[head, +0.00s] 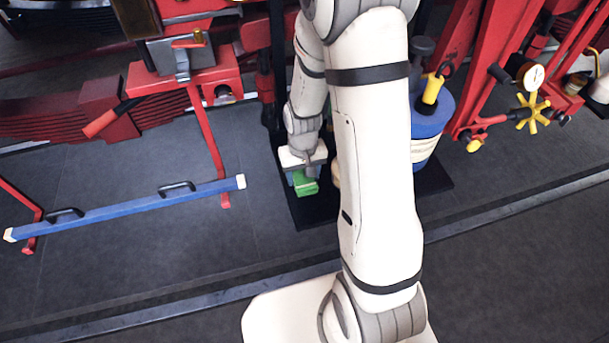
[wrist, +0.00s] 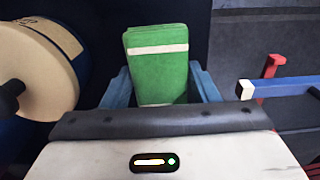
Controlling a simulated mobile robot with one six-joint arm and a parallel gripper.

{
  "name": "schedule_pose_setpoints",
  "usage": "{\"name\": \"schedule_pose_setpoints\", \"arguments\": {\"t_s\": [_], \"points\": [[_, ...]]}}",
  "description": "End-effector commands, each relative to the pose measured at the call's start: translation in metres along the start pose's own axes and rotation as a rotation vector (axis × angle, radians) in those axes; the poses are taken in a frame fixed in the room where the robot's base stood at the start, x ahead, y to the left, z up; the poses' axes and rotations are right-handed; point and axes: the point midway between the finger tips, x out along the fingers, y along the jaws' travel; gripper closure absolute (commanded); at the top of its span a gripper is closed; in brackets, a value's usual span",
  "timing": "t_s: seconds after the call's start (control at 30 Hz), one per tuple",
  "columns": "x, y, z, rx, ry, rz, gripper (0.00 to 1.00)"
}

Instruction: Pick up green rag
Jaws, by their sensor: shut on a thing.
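The green rag (wrist: 157,72) is a folded green block with a white band across it. In the wrist view it stands between the two blue fingers of my gripper (wrist: 160,88), which are shut on it. In the head view the rag (head: 306,186) shows just below my gripper (head: 303,176), over a black base plate. The lower end of the rag is hidden behind the gripper body in the wrist view. I cannot tell whether the rag touches the plate.
A blue cylinder (head: 428,130) with a cream band stands on the black plate (head: 316,211), right of my arm. A blue bar (head: 125,209) on red supports lies to the left. Red machinery (head: 187,80) fills the back. Dark floor (head: 130,160) is clear between.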

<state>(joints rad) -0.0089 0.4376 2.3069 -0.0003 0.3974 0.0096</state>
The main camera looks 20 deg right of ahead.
Motion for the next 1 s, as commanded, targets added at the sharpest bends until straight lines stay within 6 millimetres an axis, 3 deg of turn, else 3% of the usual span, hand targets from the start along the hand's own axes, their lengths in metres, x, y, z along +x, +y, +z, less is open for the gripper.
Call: {"name": "schedule_pose_setpoints", "arguments": {"t_s": [0.17,0.6,1.0], "points": [[-0.015,0.000,-0.002,0.000,0.006,0.000,0.69],[-0.088,0.000,-0.001,-0.001,0.004,0.000,0.69],[-0.100,-0.001,0.000,-0.001,0.001,0.000,0.69]]}}
